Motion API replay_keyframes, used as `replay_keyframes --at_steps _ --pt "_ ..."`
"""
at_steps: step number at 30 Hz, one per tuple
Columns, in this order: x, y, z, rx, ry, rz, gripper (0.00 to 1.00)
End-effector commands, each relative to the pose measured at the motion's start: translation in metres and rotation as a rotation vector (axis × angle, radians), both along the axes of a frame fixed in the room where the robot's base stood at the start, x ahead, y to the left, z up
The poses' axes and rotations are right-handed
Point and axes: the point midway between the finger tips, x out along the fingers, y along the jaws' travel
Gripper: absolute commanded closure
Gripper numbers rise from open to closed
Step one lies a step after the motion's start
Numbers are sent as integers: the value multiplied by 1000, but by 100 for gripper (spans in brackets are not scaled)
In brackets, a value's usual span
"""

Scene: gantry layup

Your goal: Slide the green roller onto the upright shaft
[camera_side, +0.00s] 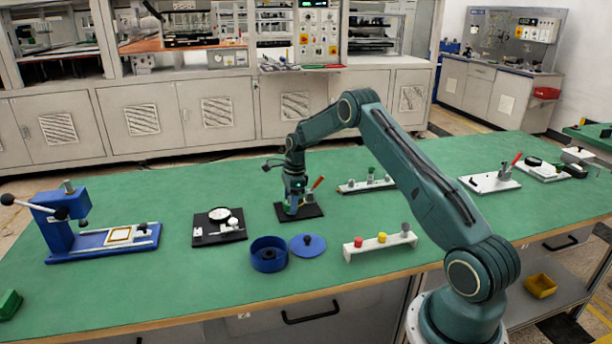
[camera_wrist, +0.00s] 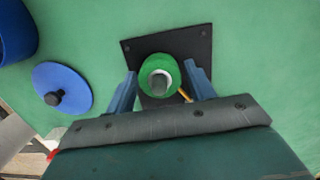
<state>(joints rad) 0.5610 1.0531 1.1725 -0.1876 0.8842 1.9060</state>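In the wrist view the green roller (camera_wrist: 146,68) stands over the black base plate (camera_wrist: 195,42), seen end-on between my fingers. A pale ring and a grey round end, which looks like the top of the upright shaft (camera_wrist: 159,84), show in its middle, so the roller appears to be around the shaft. How far down it sits cannot be told. In the side view my gripper (camera_side: 293,206) is low over the base plate (camera_side: 314,212) and mostly hides the roller and shaft.
An orange-handled lever (camera_side: 318,183) stands close beside my gripper. A blue pot (camera_side: 269,258) and blue lid (camera_side: 308,245) lie in front, with a white block of coloured knobs (camera_side: 380,246) to the right.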

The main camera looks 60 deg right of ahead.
Motion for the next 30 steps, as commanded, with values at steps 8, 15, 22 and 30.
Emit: replay_keyframes --at_steps 8,15,22,30 --pt "0 0 0 0 0 0 32" --pt "0 0 4 0 0 0 32" --pt "-2 -3 25 -1 -1 -1 32" --pt "-5 -6 68 -1 -3 0 32"
